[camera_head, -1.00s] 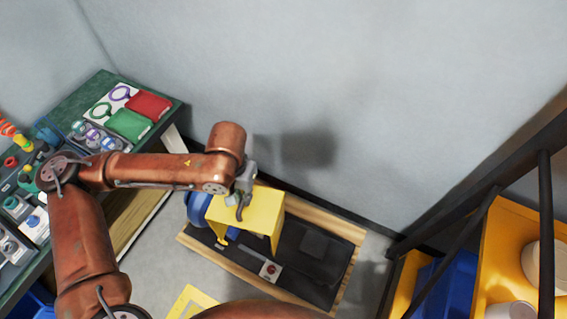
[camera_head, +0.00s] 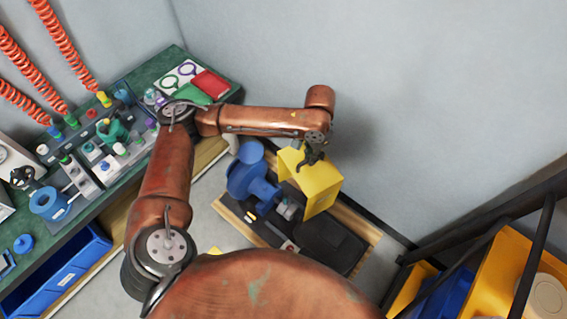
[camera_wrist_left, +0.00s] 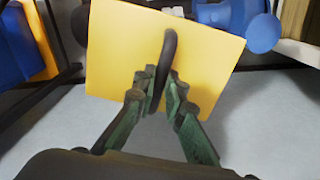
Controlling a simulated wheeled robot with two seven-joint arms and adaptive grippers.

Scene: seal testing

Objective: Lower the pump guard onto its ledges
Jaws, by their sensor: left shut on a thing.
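The yellow pump guard (camera_head: 322,183) hangs from my left gripper (camera_head: 313,160) in the head view. The gripper is shut on the guard's dark handle, and the wrist view shows both green-grey fingers (camera_wrist_left: 165,98) around that handle (camera_wrist_left: 167,62) on the yellow top plate (camera_wrist_left: 120,45). The blue pump (camera_head: 248,172) stands left of the guard, its silver shaft end (camera_head: 286,208) showing by the guard's lower left side. The guard seems raised above the dark base plate (camera_head: 325,236); the ledges cannot be made out. My right gripper is not in view.
A green-topped workbench (camera_head: 172,75) with several fittings stands left. Bare floor shows left of the frame.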

